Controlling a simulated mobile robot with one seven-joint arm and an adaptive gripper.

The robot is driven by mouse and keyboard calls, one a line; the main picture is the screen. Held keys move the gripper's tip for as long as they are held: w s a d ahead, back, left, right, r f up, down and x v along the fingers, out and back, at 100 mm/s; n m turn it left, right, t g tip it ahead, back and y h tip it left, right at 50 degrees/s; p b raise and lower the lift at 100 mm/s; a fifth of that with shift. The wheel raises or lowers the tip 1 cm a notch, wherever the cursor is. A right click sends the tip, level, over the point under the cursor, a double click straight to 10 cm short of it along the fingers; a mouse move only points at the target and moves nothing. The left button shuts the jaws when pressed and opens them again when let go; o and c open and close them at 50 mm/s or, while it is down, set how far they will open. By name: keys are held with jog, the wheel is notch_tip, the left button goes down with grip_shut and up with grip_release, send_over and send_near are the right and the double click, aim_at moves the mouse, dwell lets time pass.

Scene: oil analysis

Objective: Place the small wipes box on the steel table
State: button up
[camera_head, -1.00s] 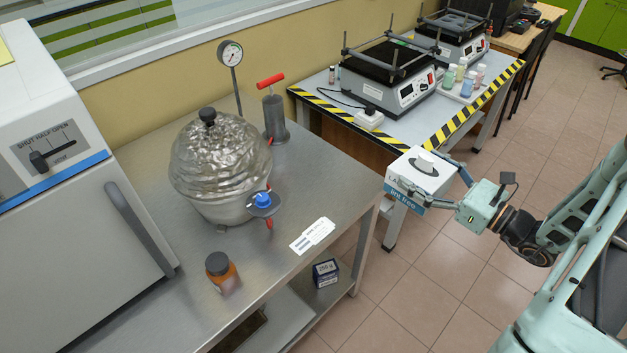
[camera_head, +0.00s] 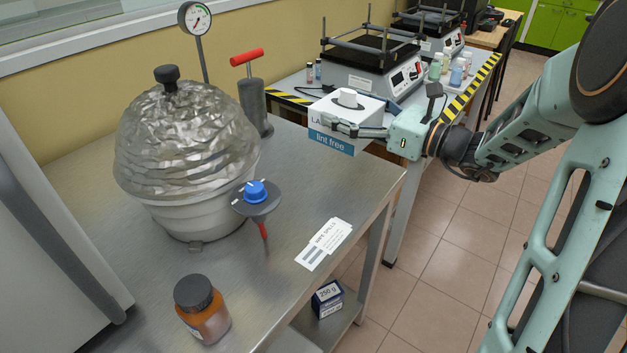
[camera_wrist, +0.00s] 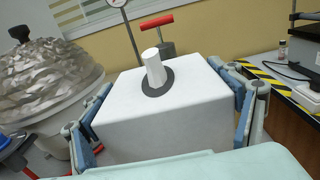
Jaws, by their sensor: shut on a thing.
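The small wipes box (camera_head: 340,121) is white with a blue "lint free" band and a white wipe sticking out of the top. My gripper (camera_head: 350,128) is shut on it, with a finger on each side. In the head view it is held above the right back part of the steel table (camera_head: 285,186). The wrist view shows the box (camera_wrist: 165,110) upright between both fingers, its base hidden. I cannot tell the exact gap between box and table.
A hazard-taped bench (camera_head: 450,110) is behind.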

jog(key=shift+a+f, duration=0.2)
jog(key=shift+f, duration=0.15)
notch_tip(320, 180, down, 9)
jog(key=b, duration=0.3)
jog(key=shift+f, duration=0.1)
jog(key=shift+f, duration=0.1)
jog(key=shift+f+b, duration=0.1)
jog(key=shift+b, duration=0.2)
jog(key=o, duration=1.2)
jog(key=shift+o, duration=0.2)
jog(key=shift+d+r, duration=0.2)
jog(key=shift+d, duration=0.05)
jog(key=p+v, duration=0.2)
jog(key=v, duration=0.9)
jog(key=shift+s+d, duration=0.2)
jog(key=shift+s, duration=0.05)
